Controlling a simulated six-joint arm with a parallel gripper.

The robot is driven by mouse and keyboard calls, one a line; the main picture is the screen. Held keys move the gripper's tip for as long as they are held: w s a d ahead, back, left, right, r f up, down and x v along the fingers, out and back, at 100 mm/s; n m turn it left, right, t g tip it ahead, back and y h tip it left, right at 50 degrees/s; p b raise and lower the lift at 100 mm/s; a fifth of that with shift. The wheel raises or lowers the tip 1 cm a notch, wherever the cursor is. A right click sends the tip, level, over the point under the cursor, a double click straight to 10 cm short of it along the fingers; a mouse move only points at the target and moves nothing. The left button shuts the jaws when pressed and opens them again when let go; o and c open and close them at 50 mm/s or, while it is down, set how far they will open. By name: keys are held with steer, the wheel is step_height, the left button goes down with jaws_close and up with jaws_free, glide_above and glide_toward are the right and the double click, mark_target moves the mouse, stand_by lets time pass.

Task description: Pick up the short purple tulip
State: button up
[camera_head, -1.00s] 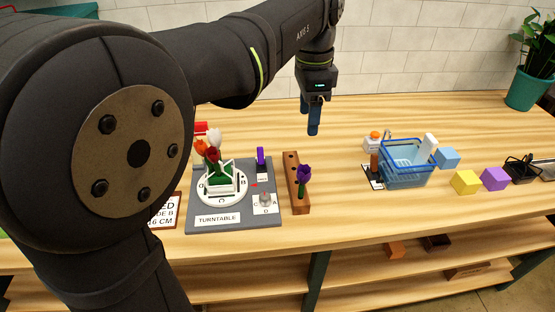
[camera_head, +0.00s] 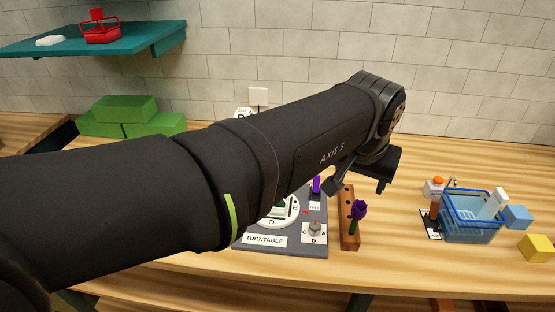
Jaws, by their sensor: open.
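A purple tulip (camera_head: 359,209) with a short green stem stands upright in the wooden block (camera_head: 349,239), near the block's front end. My gripper (camera_head: 359,186) is open and empty. In the picture it shows just above the tulip and over the back part of the block; its exact height and distance from the bloom cannot be told. My forearm crosses the view and hides most of the turntable's flowers.
The turntable station (camera_head: 312,250) is left of the block. To the right stand a blue basket (camera_head: 470,228), a light blue cube (camera_head: 517,217) and a yellow cube (camera_head: 536,248). Green blocks (camera_head: 125,115) lie at the back left. Table between block and basket is clear.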

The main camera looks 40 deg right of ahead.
mark_target(358, 211)
steer(key=x, duration=1.1)
steer(key=shift+f, duration=0.25)
steer(key=shift+s+x, duration=0.2)
steer(key=shift+x, duration=1.1)
steer(key=shift+s+x, duration=0.2)
steer(key=shift+x, duration=1.1)
steer(key=shift+f, duration=0.1)
steer(key=c, duration=0.9)
steer(key=shift+w, duration=0.1)
